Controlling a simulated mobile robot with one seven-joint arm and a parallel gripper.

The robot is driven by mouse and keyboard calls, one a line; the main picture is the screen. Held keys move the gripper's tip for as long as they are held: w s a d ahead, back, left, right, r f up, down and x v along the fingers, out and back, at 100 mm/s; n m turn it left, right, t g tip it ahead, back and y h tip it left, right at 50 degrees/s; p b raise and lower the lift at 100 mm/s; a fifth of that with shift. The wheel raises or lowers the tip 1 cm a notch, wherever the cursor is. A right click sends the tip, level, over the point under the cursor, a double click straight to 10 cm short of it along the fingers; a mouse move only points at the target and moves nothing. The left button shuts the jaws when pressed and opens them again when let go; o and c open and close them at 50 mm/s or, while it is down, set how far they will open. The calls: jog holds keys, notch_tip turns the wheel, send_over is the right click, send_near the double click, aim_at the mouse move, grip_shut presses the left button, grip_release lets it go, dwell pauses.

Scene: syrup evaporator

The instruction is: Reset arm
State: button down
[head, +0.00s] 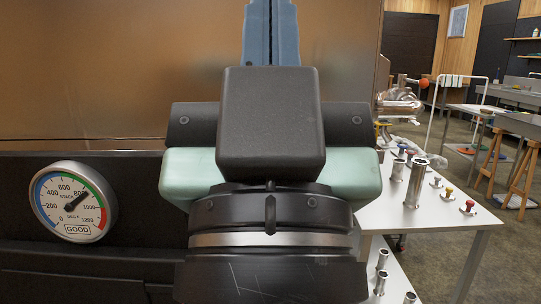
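My gripper (271,25) is in the middle of the head view, seen from behind its dark wrist and pale green housing. Its two blue-grey fingers point up and lie side by side with only a thin dark seam between them, so it looks shut. The finger ends run up to the top edge of the picture, and I see nothing held. The fingers stand in front of a brown metal wall (120,70); I cannot tell the distance to it.
A round STACK gauge (74,202) marked GOOD is at left on a dark panel. At right, a white table (455,225) holds metal cylinders (416,183) and small coloured-top pieces. Shiny metal fittings (398,103) stand behind it. Open floor (520,265) lies further right.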

notch_tip(320, 180, up, 21)
jog(key=p, duration=1.8)
jog(key=shift+f, duration=0.2)
